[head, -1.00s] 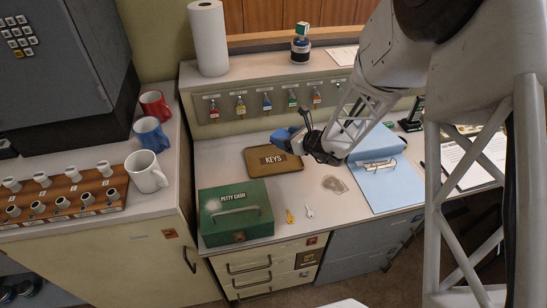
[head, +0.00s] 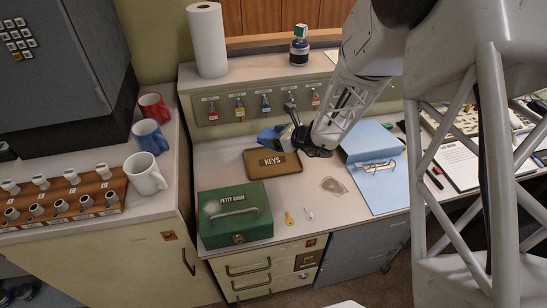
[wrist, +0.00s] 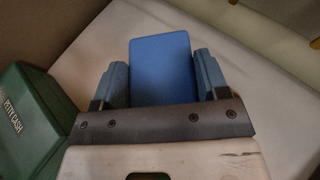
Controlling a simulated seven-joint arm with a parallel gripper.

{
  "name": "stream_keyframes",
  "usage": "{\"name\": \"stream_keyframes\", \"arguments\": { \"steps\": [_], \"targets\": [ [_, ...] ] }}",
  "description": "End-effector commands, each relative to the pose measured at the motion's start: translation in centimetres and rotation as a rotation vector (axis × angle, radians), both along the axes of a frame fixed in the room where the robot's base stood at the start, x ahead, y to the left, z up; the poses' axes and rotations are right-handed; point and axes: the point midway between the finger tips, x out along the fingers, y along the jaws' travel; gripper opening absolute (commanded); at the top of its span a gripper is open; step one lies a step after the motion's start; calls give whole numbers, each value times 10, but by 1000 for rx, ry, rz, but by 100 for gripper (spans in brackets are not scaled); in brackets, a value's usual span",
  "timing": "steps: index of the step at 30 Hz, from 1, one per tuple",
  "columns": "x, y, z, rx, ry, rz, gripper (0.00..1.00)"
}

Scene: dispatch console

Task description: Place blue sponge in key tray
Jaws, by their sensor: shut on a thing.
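The sponge also shows in the wrist view (wrist: 160,70) as a flat blue block between the two fingers (wrist: 160,82). The key tray (head: 288,170) is brown with a dark "KEYS" label and lies on the counter. The gap between sponge and tray cannot be told exactly.
A green petty cash box (head: 236,212) stands in front left of the tray. Keys hang on a back panel (head: 240,108). Mugs (head: 146,173) stand at the left.

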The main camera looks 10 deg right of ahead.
Motion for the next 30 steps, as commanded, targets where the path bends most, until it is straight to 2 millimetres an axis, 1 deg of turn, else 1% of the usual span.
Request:
{"name": "stream_keyframes", "arguments": {
  "steps": [6, 12, 15, 25, 30],
  "targets": [
    [-1, 0, -31, 1, 5, -1, 45],
    [0, 0, -51, 1, 2, -1, 45],
    [0, 0, -55, 0, 1, 0, 45],
    [0, 0, -56, 0, 1, 0, 45],
    [0, 0, -69, 1, 2, 0, 45]
  ]
}}
